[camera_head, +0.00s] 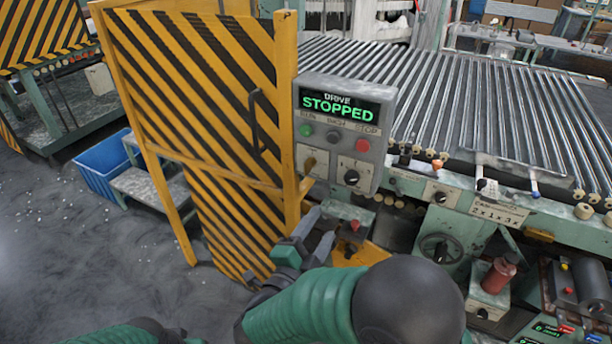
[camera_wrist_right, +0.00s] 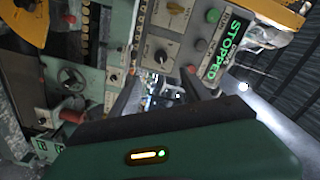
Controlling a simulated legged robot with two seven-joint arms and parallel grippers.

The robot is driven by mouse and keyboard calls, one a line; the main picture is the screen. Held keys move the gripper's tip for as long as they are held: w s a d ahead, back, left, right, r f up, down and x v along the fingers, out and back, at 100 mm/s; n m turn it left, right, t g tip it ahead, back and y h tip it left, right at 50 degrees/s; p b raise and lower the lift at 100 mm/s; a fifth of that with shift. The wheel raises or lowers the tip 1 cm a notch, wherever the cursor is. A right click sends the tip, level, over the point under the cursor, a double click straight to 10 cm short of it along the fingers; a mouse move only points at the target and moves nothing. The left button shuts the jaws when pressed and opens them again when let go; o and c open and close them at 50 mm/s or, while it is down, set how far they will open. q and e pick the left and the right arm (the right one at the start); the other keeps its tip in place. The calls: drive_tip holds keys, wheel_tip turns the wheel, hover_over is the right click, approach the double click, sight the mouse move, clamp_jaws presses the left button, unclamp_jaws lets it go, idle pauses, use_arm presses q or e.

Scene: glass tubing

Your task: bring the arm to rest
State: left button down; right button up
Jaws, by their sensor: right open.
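My right arm (camera_head: 310,305) reaches in from the bottom of the head view. Its gripper (camera_head: 320,226) is open, with nothing seen between the fingers. It is below the grey control box (camera_head: 308,83), near the lower edge of the striped gate. In the right wrist view the two dark fingers (camera_wrist_right: 163,90) are spread apart, with the machine front behind them. The box's green display (camera_head: 340,103) reads "DRIVE STOPPED"; it also shows in the wrist view (camera_wrist_right: 228,50). A green part of my body shows at the bottom left; my left gripper is not seen.
A yellow-framed gate (camera_head: 200,90) with black stripes and a handle (camera_head: 265,120) stands left of the box. A roller conveyor (camera_head: 460,95) lies to the right. A handwheel (camera_head: 440,248) and a red cylinder (camera_head: 498,275) sit below it. A blue bin (camera_head: 100,170) stands on the floor at left.

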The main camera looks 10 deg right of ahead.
drive_tip(key=w+f+n+g+y+p, duration=0.2)
drive_tip(key=w+f+n+y+p, duration=0.15)
drive_tip(key=n+y, duration=0.7)
drive_tip(key=s+d+f+n+g, duration=0.2)
drive_tip(key=s+d+g, duration=0.1)
drive_tip(key=s, duration=0.4)
drive_tip(key=s+d+f+n+g+p, duration=0.1)
drive_tip(key=s+d+f+n+g, duration=0.2)
drive_tip(key=s, duration=0.4)
drive_tip(key=s+d+f+n+g, duration=0.3)
drive_tip(key=s+d+g, duration=0.1)
drive_tip(key=s, duration=0.3)
drive_tip(key=shift+d+f, duration=0.2)
drive_tip(key=shift+f, duration=0.05)
drive_tip(key=shift+n+h, duration=0.25)
